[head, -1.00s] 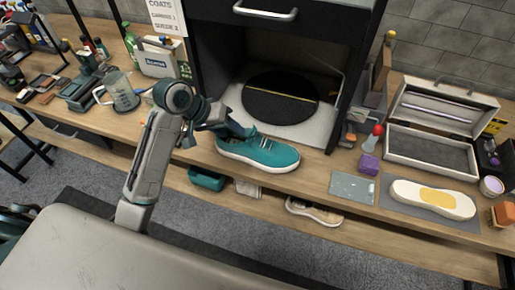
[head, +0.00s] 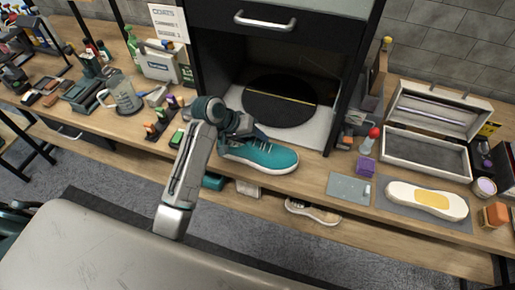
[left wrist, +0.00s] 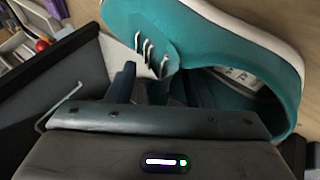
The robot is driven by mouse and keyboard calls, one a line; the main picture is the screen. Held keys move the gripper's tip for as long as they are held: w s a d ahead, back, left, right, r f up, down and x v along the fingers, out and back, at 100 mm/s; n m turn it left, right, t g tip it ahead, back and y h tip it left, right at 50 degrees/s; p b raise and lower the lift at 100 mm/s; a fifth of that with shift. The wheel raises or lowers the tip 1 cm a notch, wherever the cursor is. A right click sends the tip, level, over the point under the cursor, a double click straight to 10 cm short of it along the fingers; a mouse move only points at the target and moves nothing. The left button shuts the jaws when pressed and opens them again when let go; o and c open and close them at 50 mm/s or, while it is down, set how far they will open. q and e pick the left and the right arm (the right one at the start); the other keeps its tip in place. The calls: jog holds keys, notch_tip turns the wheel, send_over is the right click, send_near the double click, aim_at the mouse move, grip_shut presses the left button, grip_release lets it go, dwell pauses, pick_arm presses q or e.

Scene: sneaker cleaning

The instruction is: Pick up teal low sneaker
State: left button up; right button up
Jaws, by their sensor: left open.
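The teal low sneaker (head: 272,157) with a white sole stands on the wooden workbench, in front of the black cabinet, toe to the right. My left gripper (head: 248,132) is over its left, ankle-opening end and hides much of that part. In the left wrist view the sneaker (left wrist: 225,45) fills the top, with its laces and open collar showing. There my left gripper (left wrist: 161,84) is open, its two dark fingers apart at the lace and collar area. I cannot tell whether the fingers touch the shoe. My right gripper is not in view.
The open cabinet (head: 222,75) with a round black turntable (head: 280,100) stands close behind the shoe. Small bottles (head: 160,115) stand left of my arm. A grey card (head: 349,187), a pale sole (head: 427,200) and an open case (head: 425,152) lie to the right.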

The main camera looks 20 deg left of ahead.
pick_arm(q)
jog(key=shift+w+d+f, duration=0.1)
jog(key=shift+d+f, duration=0.05)
jog(key=shift+f, duration=0.15)
jog(key=shift+c, duration=0.9)
grip_shut()
jog(key=shift+r, duration=0.1)
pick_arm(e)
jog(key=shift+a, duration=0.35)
pick_arm(q)
jog(key=shift+r, duration=0.1)
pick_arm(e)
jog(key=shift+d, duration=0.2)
